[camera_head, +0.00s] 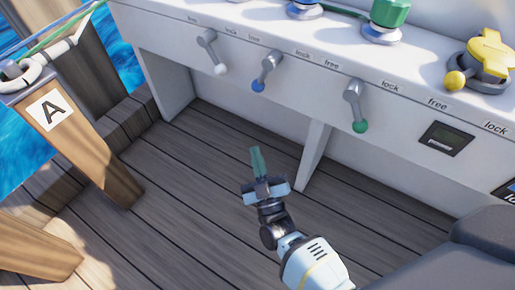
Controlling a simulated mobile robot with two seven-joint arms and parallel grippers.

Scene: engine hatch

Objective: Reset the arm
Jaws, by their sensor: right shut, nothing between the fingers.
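My right gripper (257,162) is shut and empty. It is in the middle of the view, over the wooden deck and in front of the white console, apart from the levers. Its arm comes in from the lower right. My left gripper is not in view.
The white console (400,150) carries levers with a white knob (220,69), a blue knob (258,86) and a green knob (360,126). A yellow fitting (488,55) is on top at right. A wooden post marked A (85,135) stands at left. The deck (180,190) between is clear.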

